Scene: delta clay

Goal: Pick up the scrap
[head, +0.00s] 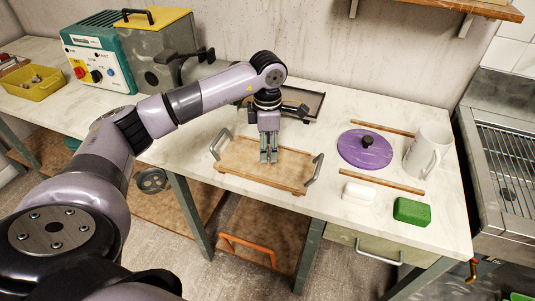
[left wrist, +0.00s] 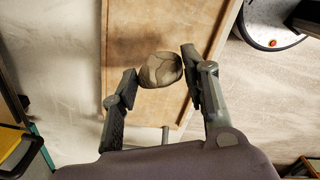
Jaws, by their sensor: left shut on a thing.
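The scrap (left wrist: 160,70) is a small rounded grey-beige lump with darker cracks or veins, seen in the left wrist view between my fingertips. My left gripper (head: 269,157) points down over the wooden tray (head: 232,158) with grey side handles. It is shut on the scrap, with one finger on each side, as the left wrist view (left wrist: 158,82) shows. In the head view the fingers hide the scrap. I cannot tell whether it touches the tray or hangs just above it. My right gripper is not in view.
Right of the tray are a purple lid (head: 364,150), two wooden strips, a white mug (head: 427,152), a white block (head: 359,193) and a green block (head: 412,211). A dark shallow tray (head: 312,103) lies behind. A teal machine (head: 100,57) stands back left.

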